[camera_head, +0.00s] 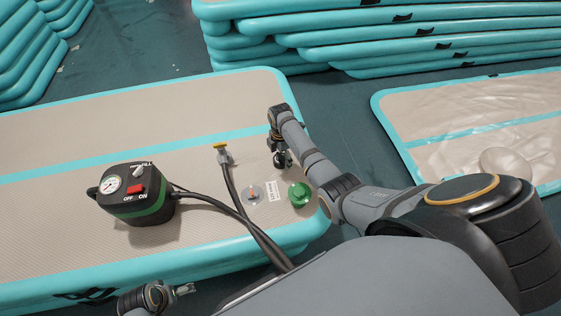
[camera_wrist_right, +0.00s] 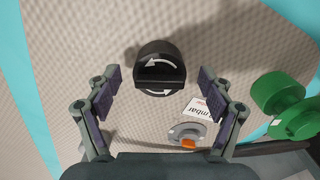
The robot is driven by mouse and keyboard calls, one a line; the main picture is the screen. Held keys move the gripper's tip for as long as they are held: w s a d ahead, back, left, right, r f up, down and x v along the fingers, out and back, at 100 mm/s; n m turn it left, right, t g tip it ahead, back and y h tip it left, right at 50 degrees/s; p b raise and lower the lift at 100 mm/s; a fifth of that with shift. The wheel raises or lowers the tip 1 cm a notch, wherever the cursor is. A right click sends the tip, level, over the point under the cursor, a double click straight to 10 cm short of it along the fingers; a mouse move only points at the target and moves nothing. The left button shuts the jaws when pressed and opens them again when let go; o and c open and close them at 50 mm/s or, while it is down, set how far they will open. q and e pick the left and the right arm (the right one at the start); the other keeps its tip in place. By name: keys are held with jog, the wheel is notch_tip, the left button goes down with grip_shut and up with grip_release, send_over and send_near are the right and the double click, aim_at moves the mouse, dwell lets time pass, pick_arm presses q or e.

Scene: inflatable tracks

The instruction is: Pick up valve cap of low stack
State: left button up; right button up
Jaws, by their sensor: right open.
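The black valve cap (camera_wrist_right: 160,70), round with white curved arrows and a raised bar, lies on the beige top of the low stack (camera_head: 60,225). My right gripper (camera_head: 282,156) is above that top near its right end. In the right wrist view its fingers are open on either side of the cap, with gaps to both. In the head view the gripper largely hides the cap.
A black pump (camera_head: 138,195) with a gauge and red switch stands on the low stack. Its hose (camera_head: 235,190) runs past a green cap-like part (camera_head: 299,194) and a white label (camera_head: 272,191). Taller stacks (camera_head: 380,35) stand behind; another track (camera_head: 480,120) lies right.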

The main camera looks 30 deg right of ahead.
jog(key=shift+f, duration=0.1)
pick_arm(q)
jog(key=shift+r, duration=0.2)
pick_arm(e)
jog(key=c, duration=1.1)
